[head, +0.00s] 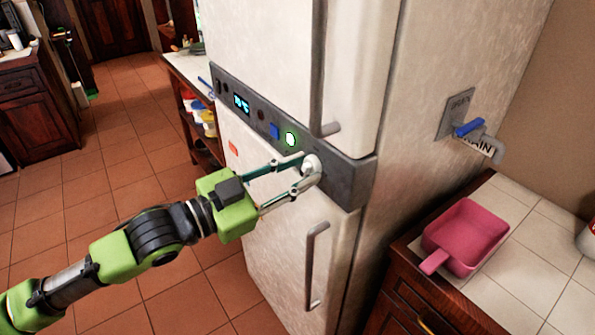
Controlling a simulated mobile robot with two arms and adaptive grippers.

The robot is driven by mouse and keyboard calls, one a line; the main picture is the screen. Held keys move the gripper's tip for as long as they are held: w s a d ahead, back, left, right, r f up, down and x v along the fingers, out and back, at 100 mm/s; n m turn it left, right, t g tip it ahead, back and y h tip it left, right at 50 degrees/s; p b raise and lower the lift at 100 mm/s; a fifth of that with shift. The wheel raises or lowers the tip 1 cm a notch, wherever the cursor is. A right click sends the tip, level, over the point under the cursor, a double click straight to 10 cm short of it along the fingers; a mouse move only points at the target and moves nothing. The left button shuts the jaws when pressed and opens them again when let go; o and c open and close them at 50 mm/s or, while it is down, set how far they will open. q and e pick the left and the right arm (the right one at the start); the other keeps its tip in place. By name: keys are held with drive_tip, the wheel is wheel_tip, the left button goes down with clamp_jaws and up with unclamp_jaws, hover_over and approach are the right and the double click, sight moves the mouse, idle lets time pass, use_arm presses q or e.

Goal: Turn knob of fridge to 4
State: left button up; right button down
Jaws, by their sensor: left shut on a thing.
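The white fridge (282,220) stands in the middle of the head view, with a dark control panel (345,178) across its front between the upper and lower doors. The pale round knob (313,163) is near the right end of the panel. My left gripper (308,170) is shut on the knob, its two fingers on either side of it. The fingers hide part of the knob, and I cannot read its setting. The panel also has a lit blue display (241,104), a blue button (275,131) and a glowing green-white button (291,139). My right gripper is not in view.
Door handles (316,265) stick out below and above the panel. At right, a tiled counter (545,245) holds a pink dustpan-like tray (466,237). A drain valve with a blue lever (470,128) is on the fridge side. Open tiled floor (105,190) lies left.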

use_arm(q)
drive_tip(key=o, duration=1.1)
drive_tip(key=shift+f, duration=0.1)
drive_tip(key=shift+c, duration=0.2)
drive_tip(key=v, duration=1.2)
